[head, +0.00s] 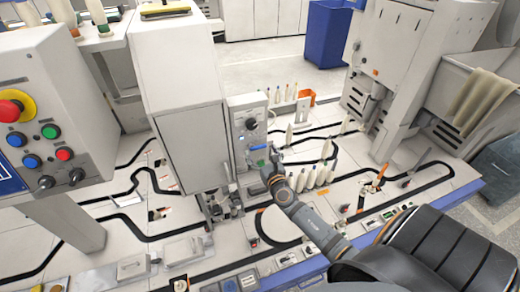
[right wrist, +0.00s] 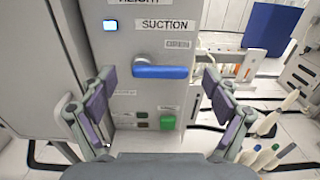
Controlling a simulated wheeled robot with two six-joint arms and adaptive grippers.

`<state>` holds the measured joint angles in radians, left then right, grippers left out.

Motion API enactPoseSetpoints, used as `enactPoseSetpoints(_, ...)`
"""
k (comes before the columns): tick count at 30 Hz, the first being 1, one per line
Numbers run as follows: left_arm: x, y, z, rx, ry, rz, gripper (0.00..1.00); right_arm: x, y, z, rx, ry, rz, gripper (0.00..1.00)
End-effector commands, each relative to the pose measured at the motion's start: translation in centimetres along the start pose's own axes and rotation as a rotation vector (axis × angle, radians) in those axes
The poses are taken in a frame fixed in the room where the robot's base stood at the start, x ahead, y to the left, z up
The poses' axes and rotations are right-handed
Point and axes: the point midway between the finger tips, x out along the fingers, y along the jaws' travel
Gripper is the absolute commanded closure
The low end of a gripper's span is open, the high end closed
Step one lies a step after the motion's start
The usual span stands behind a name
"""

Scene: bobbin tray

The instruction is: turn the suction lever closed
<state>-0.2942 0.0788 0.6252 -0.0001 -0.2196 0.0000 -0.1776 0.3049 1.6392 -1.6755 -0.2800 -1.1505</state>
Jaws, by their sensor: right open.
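The suction lever (right wrist: 162,71) is a blue handle lying level on the grey control panel, under the "SUCTION" label. It runs to the right from its pivot, just below a small "OPEN" label. In the head view the lever (head: 258,147) is a small blue bar beside my right gripper (head: 269,158). In the right wrist view my right gripper (right wrist: 158,78) is open, with one finger on each side of the lever and a gap to both. I see no contact with the lever. My left gripper is not in view.
A tall grey cabinet (head: 180,110) stands left of the panel. White bobbins (head: 322,172) stand to the right, close to my right arm.

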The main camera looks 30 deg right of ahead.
Motion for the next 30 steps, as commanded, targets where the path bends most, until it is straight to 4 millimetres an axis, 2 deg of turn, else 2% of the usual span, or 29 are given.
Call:
enactPoseSetpoints(4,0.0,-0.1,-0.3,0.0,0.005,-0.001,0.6,1.1,0.0,0.0,0.0,0.001,0.0,0.11)
enactPoseSetpoints(12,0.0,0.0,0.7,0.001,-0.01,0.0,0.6,1.2,0.0,-0.1,0.001,0.001,0.0,0.13)
enactPoseSetpoints(24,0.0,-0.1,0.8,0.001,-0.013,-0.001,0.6,1.2,0.0,-0.1,0.001,0.001,0.0,0.66)
enactPoseSetpoints(30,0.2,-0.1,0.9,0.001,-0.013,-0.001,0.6,1.2,0.0,-0.2,0.017,0.001,0.0,0.66)
